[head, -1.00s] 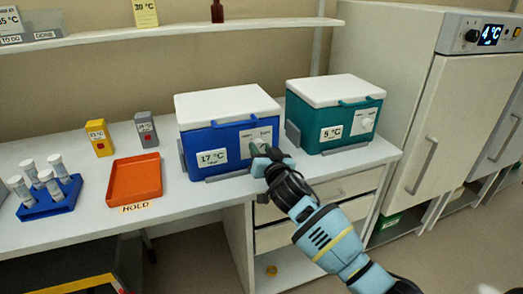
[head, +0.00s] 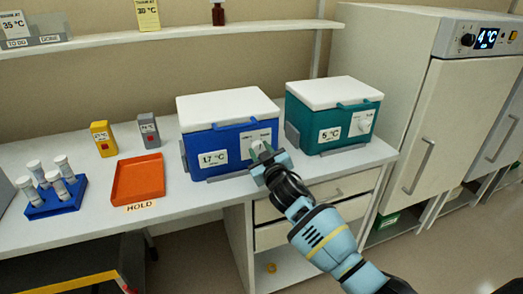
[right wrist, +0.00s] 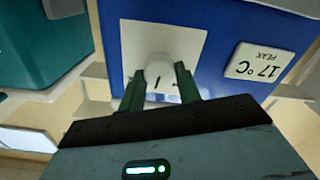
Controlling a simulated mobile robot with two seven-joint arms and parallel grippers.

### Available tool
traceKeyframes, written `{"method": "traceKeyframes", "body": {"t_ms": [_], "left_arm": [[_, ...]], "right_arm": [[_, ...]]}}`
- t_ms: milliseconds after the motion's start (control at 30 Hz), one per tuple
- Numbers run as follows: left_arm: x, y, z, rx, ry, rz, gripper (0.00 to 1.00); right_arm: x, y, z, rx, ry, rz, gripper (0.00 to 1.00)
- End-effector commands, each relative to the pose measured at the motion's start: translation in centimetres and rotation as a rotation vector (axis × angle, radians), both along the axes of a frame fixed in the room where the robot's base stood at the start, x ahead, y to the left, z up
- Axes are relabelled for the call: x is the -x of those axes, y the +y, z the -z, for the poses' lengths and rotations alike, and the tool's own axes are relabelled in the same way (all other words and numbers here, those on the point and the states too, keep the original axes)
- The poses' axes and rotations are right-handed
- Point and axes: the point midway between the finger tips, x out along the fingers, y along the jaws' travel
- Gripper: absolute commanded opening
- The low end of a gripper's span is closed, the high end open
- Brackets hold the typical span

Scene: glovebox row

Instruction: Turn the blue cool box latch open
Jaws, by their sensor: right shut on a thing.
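The blue cool box (head: 202,140) with a white lid stands on the bench, with a "17 °C" label on its front. Its white latch knob (right wrist: 164,70) sits on a pale plate (right wrist: 190,44) on the front face, at the right side in the head view. My right gripper (head: 262,152) is at the latch. In the right wrist view its two green fingers (right wrist: 159,84) stand on either side of the knob and are shut on it. The knob's exact angle is hard to tell. The lid is down. My left gripper is not in view.
A teal cool box (head: 310,125) labelled "5 °C" stands close on the right. An orange tray (head: 138,196), a blue tube rack (head: 66,204) and yellow and grey containers are on the left. A white cabinet (head: 450,120) stands at the far right.

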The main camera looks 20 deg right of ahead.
Motion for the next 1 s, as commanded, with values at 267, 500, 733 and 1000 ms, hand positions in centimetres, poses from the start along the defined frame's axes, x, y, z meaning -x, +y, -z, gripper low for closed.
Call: {"method": "traceKeyframes", "body": {"t_ms": [267,500,733,1000], "left_arm": [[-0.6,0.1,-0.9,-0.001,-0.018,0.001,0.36],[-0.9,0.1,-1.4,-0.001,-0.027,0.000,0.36],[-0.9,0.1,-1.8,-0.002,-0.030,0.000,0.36],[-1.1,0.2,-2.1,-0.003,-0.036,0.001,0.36]], "right_arm": [[0.0,0.0,-0.2,0.265,-0.010,0.001,0.10],[0.0,0.1,0.0,0.493,-0.016,0.000,0.10],[0.0,0.1,0.0,0.694,-0.023,0.000,0.10],[0.0,0.1,0.1,0.868,-0.029,0.000,0.10]]}}
